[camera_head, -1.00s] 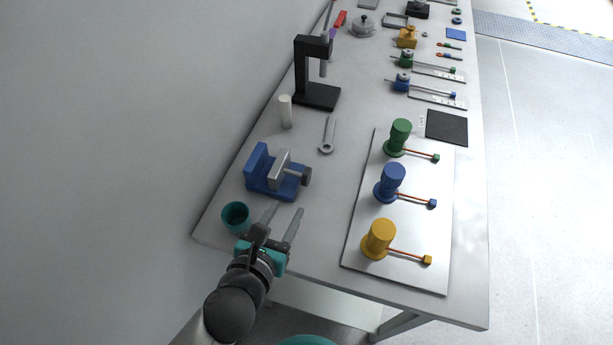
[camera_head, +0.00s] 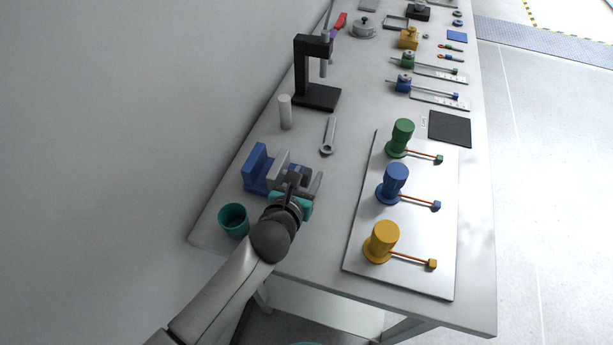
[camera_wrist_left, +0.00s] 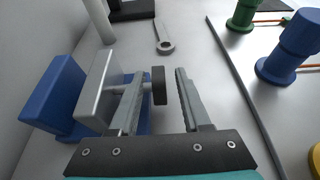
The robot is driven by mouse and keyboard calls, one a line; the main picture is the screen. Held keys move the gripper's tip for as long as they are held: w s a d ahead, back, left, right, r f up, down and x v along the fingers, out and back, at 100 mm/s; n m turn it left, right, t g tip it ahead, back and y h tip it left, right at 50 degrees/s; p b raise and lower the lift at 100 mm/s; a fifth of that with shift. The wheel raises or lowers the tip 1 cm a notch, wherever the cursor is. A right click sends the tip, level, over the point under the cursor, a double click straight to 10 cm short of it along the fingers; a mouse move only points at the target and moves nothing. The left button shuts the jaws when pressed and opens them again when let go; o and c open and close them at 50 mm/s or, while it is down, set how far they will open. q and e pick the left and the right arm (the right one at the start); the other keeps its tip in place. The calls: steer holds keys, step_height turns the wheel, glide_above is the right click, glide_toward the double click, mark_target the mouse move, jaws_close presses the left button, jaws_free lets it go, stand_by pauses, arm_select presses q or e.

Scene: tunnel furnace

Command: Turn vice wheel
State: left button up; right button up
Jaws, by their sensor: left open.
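The vice has a blue body (camera_head: 255,165) and a grey sliding jaw (camera_head: 281,166); both also show at the left of the left wrist view, as the blue body (camera_wrist_left: 58,92) and the grey jaw (camera_wrist_left: 98,90). Its dark round wheel (camera_wrist_left: 158,86) sits on a short shaft to the right of the grey jaw. My left gripper (camera_head: 304,177) is open at the vice's wheel side. In the left wrist view the wheel lies between its two spread fingers, nearer the left one; I cannot tell if they touch. In the head view the gripper largely hides the wheel. My right gripper is not in view.
A teal cup (camera_head: 233,220) stands left of my left arm. A white cylinder (camera_head: 285,112), a wrench (camera_head: 328,137) and a black press stand (camera_head: 303,72) are beyond the vice. A plate (camera_head: 420,270) with yellow, blue and green valves lies to the right.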

arm_select(q)
steer(key=shift+w, duration=0.1)
steer(key=shift+c, duration=0.2)
jaws_close()
stand_by(0.5)
